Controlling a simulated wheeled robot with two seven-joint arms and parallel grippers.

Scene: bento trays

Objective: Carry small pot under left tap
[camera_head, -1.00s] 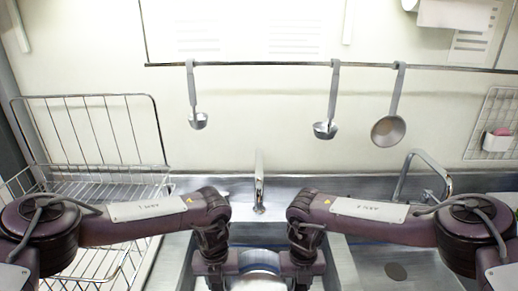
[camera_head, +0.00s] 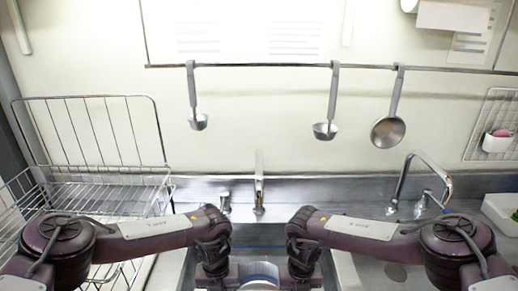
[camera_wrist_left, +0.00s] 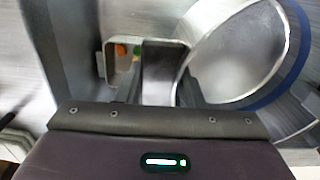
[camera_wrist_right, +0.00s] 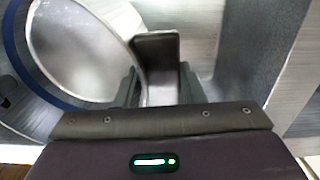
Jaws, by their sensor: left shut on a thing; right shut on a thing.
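The small pot (camera_head: 259,270) is a round metal pot, partly visible between my two grippers at the bottom of the head view. Its round opening shows in the left wrist view (camera_wrist_left: 240,58) and the right wrist view (camera_wrist_right: 85,50), with a blue band around it. My left gripper (camera_wrist_left: 150,85) is shut on one side handle. My right gripper (camera_wrist_right: 157,85) is shut on the opposite handle. The left tap (camera_head: 259,183) stands behind the pot, near the middle of the picture. The pot is nearer to me than the tap. Its base is hidden.
A wire dish rack (camera_head: 95,150) stands at the left. The right tap (camera_head: 418,172) curves over the right side. Ladles (camera_head: 324,131) and a strainer (camera_head: 388,132) hang from the wall rail (camera_head: 270,65). A white box with green contents (camera_head: 500,210) sits at the far right.

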